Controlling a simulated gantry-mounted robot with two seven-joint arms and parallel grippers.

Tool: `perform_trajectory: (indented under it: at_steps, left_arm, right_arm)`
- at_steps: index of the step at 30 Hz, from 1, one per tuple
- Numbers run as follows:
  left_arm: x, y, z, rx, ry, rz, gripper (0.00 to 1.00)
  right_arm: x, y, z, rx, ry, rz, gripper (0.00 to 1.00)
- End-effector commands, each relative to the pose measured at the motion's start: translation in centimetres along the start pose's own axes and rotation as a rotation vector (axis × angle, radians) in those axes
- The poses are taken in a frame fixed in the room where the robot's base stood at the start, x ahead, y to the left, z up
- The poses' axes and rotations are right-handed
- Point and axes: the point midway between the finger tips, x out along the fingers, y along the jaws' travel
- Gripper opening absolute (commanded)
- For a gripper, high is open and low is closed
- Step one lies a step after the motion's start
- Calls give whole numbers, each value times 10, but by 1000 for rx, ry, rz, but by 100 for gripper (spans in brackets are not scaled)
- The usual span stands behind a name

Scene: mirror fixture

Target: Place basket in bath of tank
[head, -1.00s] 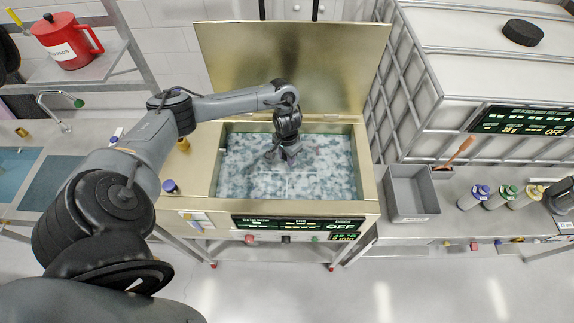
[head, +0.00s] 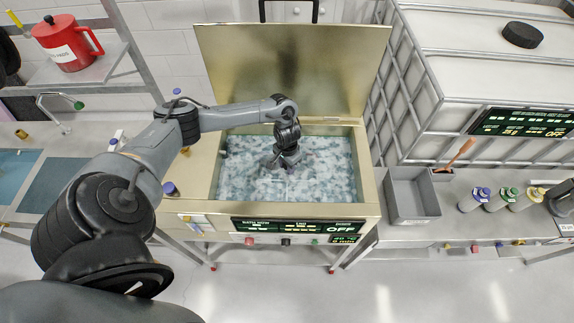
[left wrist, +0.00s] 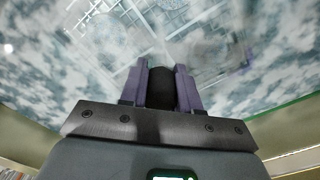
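The tank (head: 297,209) is an open gold-coloured box, and its bath (head: 325,178) is full of cloudy, pale blue-white liquid. My left gripper (head: 283,163) reaches down into the bath, with its fingertips low and hard to make out in the head view. In the left wrist view its purple fingers (left wrist: 166,88) stand close together on both sides of a black grip piece (left wrist: 162,90), which looks like the basket's handle. The pale wire grid of the basket (left wrist: 135,52) shows faintly through the liquid beyond the fingers. My right gripper is not in view.
The tank's lid (head: 295,70) stands raised at the back. A grey tray (head: 412,195) and several capped bottles (head: 474,200) stand on the counter at right. A purple-capped bottle (head: 169,189) is on the tank's left ledge. A red jug (head: 68,45) is on a shelf.

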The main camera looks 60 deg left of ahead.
Motion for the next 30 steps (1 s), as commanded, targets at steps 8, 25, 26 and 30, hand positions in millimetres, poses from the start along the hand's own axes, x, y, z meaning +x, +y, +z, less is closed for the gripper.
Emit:
perform_trajectory:
  at_steps: [8, 25, 26, 30]
  left_arm:
    - [0, 0, 0, 0, 0, 0, 56]
    - [-46, 0, -1, 1, 3, 0, 56]
    - [-52, 0, -1, 1, 4, 1, 56]
    - [-81, 0, -1, 1, 3, -1, 56]
  right_arm:
    - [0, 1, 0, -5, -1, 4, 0]
    - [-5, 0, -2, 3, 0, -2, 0]
    - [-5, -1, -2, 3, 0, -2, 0]
    - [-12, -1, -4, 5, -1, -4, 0]
